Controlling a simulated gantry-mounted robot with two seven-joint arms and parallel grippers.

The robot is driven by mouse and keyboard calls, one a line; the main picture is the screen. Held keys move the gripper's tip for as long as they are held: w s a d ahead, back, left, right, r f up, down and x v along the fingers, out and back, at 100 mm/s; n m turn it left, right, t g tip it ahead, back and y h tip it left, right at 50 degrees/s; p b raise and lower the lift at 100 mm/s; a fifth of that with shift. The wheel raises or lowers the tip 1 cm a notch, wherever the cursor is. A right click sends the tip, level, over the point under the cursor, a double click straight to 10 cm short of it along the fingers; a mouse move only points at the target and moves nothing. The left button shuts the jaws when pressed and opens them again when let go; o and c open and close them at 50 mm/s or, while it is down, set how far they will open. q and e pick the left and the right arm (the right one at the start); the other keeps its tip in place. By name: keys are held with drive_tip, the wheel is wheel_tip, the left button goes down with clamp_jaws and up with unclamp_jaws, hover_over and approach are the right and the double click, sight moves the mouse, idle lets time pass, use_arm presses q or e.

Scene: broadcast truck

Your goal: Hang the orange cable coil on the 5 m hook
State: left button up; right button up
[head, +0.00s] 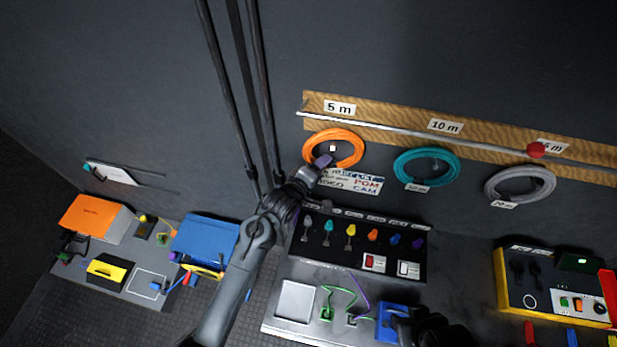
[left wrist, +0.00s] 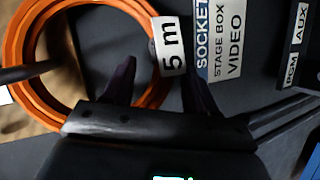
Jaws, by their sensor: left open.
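The orange cable coil (head: 345,133) is against the wall board just under the 5 m label (head: 339,107). In the left wrist view the coil (left wrist: 17,60) fills the left side, with a dark rod crossing its rim at the left, and its white 5 m tag (left wrist: 171,46) faces me. My left gripper (head: 322,163) is at the coil's lower edge. In the left wrist view its fingers (left wrist: 160,78) are spread apart, one on each side of the tag's lower end.
A teal coil (head: 456,160) and a grey coil (head: 549,181) hang to the right along the pale rail (head: 420,132). Below is a panel of coloured connectors (head: 350,250).

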use_arm(q)
drive_tip(key=v, duration=1)
drive_tip(key=s+a+f+g+y+p, duration=0.1)
drive_tip(key=s+a+f+g+p, duration=0.2)
drive_tip(key=s, duration=0.4)
drive_tip(key=s+a+f+y+p, duration=0.15)
drive_tip(key=s+a+f, duration=0.25)
drive_tip(key=s, duration=0.4)
drive_tip(key=s+a+r+m+g+y, duration=0.2)
drive_tip(key=s+a+m, duration=0.3)
drive_tip(key=s+m, duration=0.1)
drive_tip(key=s+a+r+m+g+y+p, duration=0.1)
drive_tip(key=s+a+r+m+g+y, duration=0.1)
drive_tip(key=s+a+m, duration=0.3)
drive_tip(key=s+r+m+g, duration=0.1)
drive_tip(key=s, duration=0.2)
drive_tip(key=shift+s+a+r+g, duration=0.15)
drive_tip(key=shift+a+r+g, duration=0.05)
drive_tip(key=shift+r+g, duration=0.1)
